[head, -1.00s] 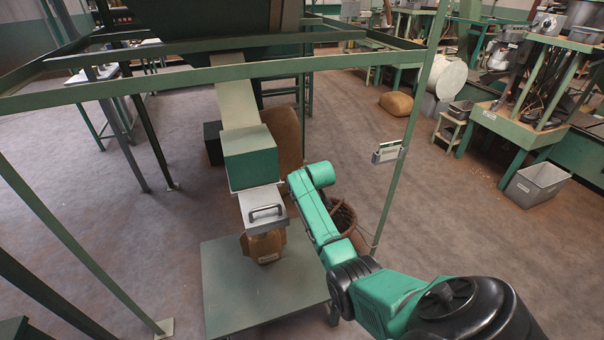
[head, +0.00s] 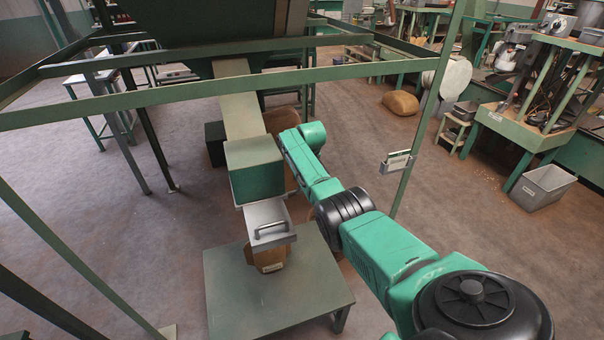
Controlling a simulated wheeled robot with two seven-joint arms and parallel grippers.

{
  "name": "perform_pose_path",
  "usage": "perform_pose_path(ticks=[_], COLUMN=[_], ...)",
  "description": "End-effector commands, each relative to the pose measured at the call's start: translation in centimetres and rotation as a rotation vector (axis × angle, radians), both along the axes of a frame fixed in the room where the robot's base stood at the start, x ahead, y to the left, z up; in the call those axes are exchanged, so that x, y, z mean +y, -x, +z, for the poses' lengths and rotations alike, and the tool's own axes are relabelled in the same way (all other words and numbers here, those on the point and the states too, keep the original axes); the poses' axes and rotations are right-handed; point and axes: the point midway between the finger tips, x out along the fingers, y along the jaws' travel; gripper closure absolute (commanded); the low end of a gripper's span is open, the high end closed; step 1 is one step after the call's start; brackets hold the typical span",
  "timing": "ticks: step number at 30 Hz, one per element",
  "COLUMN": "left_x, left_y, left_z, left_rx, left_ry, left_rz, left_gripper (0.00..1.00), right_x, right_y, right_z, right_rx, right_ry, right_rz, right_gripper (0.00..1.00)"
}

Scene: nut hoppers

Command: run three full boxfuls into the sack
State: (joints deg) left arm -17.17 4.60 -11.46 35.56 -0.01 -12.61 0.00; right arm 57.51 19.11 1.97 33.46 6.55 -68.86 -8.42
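A green box (head: 256,169) hangs at the lower end of a pale sloping chute (head: 239,100). Below it is a metal slide plate with a bar handle (head: 273,229), sticking out towards me. A brown sack (head: 266,257) with a pale label stands under the plate on a green table (head: 223,284); its mouth is hidden by the plate. My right arm reaches in from the right, past the right side of the box. Its gripper is hidden behind the box or the arm. My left gripper is not in view. The fill inside box and sack cannot be seen.
A green frame bar (head: 340,71) crosses above the box, and a frame post (head: 425,120) carrying a small card holder (head: 397,162) stands to the right. A larger brown sack (head: 281,121) is behind the chute, partly hidden. The table's front right is clear.

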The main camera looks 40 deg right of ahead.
Motion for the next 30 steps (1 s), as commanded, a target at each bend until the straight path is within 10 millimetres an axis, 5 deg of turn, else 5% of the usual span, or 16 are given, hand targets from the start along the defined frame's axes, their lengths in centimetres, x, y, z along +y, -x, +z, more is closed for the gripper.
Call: perform_pose_path(ticks=[18, 19, 21, 30], left_x=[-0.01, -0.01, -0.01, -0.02], left_y=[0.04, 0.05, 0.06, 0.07], left_z=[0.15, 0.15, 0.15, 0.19], left_rx=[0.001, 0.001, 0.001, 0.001], left_ry=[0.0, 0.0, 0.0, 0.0], left_rz=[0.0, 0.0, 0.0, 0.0], left_gripper=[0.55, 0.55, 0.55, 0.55], right_x=[-0.02, -0.02, -0.02, 0.03], right_y=[-0.16, -0.16, -0.14, -0.05], right_z=[0.25, 0.25, 0.22, 0.16], right_rx=[-0.008, -0.009, -0.007, -0.003], right_ry=[0.002, 0.002, 0.002, 0.0], right_rz=[0.0, 0.0, 0.0, 0.0], right_gripper=[1.0, 0.47, 0.3, 0.3])
